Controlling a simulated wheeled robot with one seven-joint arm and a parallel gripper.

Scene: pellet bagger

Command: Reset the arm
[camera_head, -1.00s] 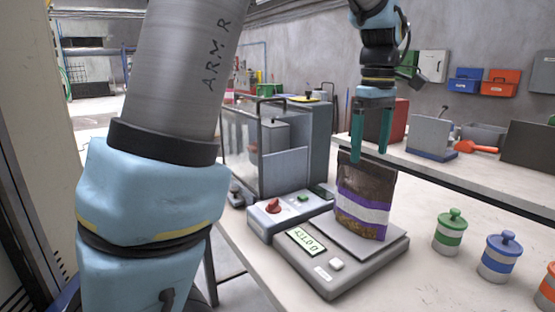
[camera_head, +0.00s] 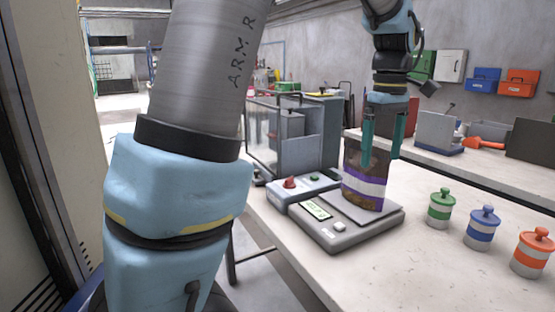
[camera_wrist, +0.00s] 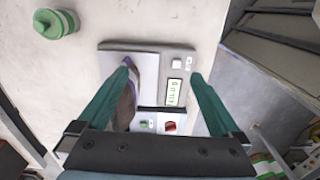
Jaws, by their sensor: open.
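My gripper (camera_head: 383,150) is open, its two green fingers pointing down over the scale in the head view. In the wrist view my gripper (camera_wrist: 160,72) shows its fingers spread apart. A brown bag with a purple and white band (camera_head: 364,188) stands upright on the scale (camera_head: 345,236). In the head view one finger overlaps the bag's top. In the wrist view the bag (camera_wrist: 131,100) lies beside the left finger, partly hidden by it. Whether finger and bag touch cannot be told. The scale's lit display (camera_wrist: 174,91) faces up.
A control box with a red knob (camera_head: 290,183) adjoins the scale. Green (camera_head: 440,208), blue (camera_head: 482,228) and orange (camera_head: 532,252) lidded jars stand to the right. A clear-walled machine (camera_head: 290,135) stands behind. The bench front between scale and jars is clear.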

